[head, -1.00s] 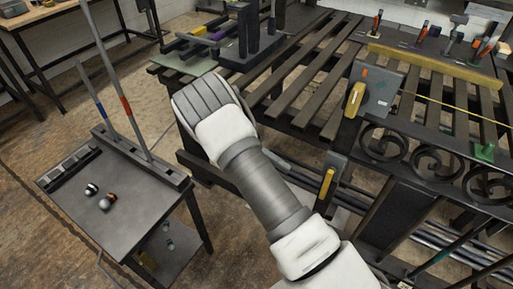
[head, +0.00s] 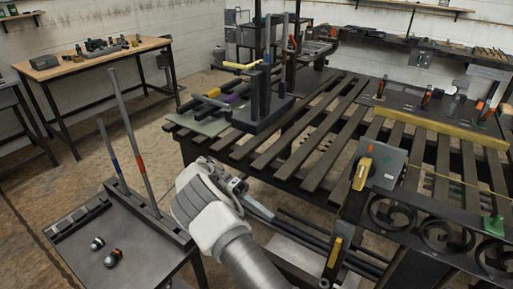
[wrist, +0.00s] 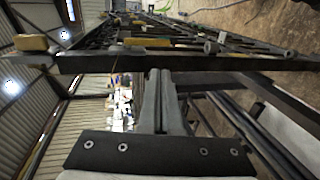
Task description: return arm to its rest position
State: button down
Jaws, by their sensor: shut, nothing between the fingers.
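My gripper (wrist: 160,78) points away from the wrist camera in the wrist view, its two fingers together with nothing between them. In the head view my white and grey arm rises from the bottom middle, between the small dark side table and the slatted bench. It largely hides the gripper there; a small grey part shows just past the wrist, near the front edge of the slatted bench (head: 317,146). A dark bar (wrist: 200,62) of the bench frame crosses beyond the fingertips in the wrist view. I cannot tell the gap between them.
A side table (head: 135,262) at lower left bears two upright rods (head: 136,135) and two small round-ended items. A scroll panel (head: 440,235) with a grey plate and yellow handle (head: 362,174) is at right. Long bars lie under the bench. Floor at left is open.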

jog(key=s+d+r+n+t+y+p, duration=0.15)
jog(key=d+r+y, duration=0.25)
jog(key=r, duration=0.5)
jog(key=s+d+r+n+t+y, duration=0.1)
jog(key=s+d+r+t+y, duration=0.2)
jog(key=d+r+y, duration=0.35)
jog(key=s+r+n+t+y+p, duration=0.1)
jog(key=s+r+n+t, duration=0.1)
jog(key=s+r+t, duration=0.3)
jog(key=s+r+n+t+p, duration=0.1)
jog(key=s+r+t, duration=0.4)
jog(key=s, duration=0.7)
jog(key=shift+s+a+r+n+y, duration=0.2)
jog(key=shift+s+r+n+y, duration=0.15)
jog(key=shift+r+n, duration=0.4)
jog(key=shift+f, duration=0.15)
